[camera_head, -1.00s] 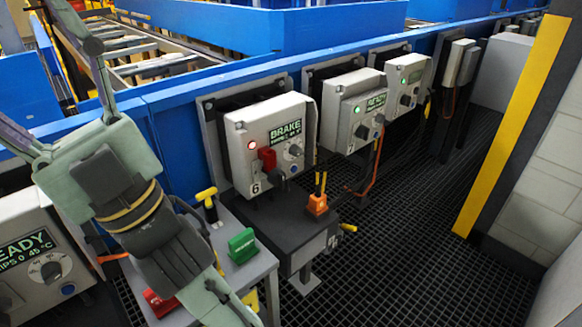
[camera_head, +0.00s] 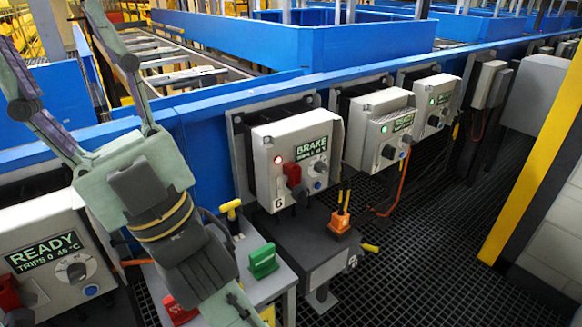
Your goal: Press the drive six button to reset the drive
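The drive six box (camera_head: 268,170) is pale grey, marked 6, on the blue conveyor side. Its display (camera_head: 312,149) reads BRAKE, with smaller text on trips and temperature below. A red lamp (camera_head: 278,160) glows at its upper left. A red switch handle (camera_head: 294,178), a grey knob (camera_head: 320,167) and a small blue button (camera_head: 317,185) sit on its face. My gripper (camera_head: 55,40) is at the upper left, with its two fingers spread wide and nothing seen between them. It points up and away, well left of the box and apart from it. The fingertips are partly cut off.
A box reading READY (camera_head: 45,250) stands at the lower left. Other drive boxes with green lamps (camera_head: 385,125) line the conveyor to the right. A small table holds a green block (camera_head: 263,262) and a yellow handle (camera_head: 231,208). A yellow post (camera_head: 535,160) stands at right.

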